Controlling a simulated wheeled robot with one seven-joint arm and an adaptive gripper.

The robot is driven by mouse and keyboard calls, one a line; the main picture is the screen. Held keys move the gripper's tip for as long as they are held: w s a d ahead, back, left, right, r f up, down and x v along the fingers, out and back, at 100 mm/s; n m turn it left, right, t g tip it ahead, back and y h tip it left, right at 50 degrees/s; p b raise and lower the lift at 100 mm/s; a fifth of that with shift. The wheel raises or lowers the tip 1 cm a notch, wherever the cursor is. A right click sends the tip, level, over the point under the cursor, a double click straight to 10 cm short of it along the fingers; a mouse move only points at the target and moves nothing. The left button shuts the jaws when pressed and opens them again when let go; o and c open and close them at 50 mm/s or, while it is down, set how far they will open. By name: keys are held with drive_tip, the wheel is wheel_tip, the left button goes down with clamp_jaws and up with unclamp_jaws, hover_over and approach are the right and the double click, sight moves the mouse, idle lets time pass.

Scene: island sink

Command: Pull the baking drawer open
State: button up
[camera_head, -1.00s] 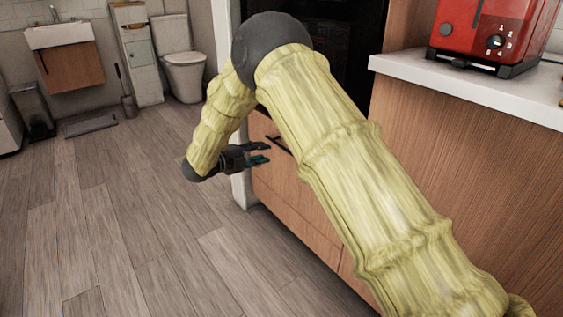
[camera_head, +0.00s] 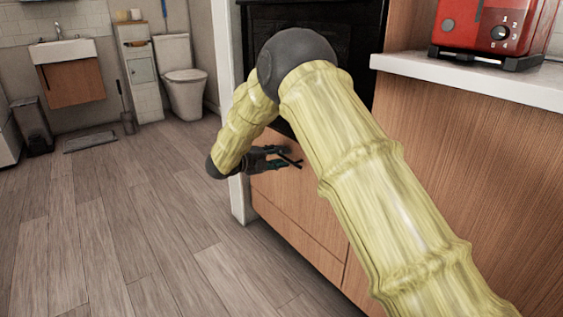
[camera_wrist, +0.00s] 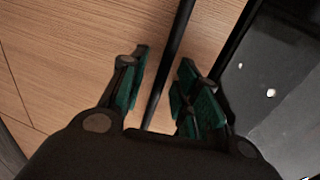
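The baking drawer (camera_head: 280,192) has a wood-grain front below the black oven and looks closed. Its dark bar handle (camera_head: 290,160) is near my gripper (camera_head: 278,160) at the drawer's upper part. In the wrist view the handle (camera_wrist: 172,60) runs as a black bar between the two green-padded fingers of my gripper (camera_wrist: 166,88). The fingers stand apart, with a visible gap on each side of the bar. My arm hides part of the drawer front and the handle's right end.
The black oven (camera_head: 345,55) is above the drawer. A white counter (camera_head: 480,80) with a red toaster (camera_head: 490,30) is on the right. A toilet (camera_head: 182,80) and sink (camera_head: 65,52) stand at the back left. The wooden floor (camera_head: 110,220) on the left is clear.

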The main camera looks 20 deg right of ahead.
drive_tip(key=shift+w+d, duration=0.2)
drive_tip(key=shift+d, duration=0.3)
clamp_jaws()
drive_tip(key=shift+s+a, duration=0.1)
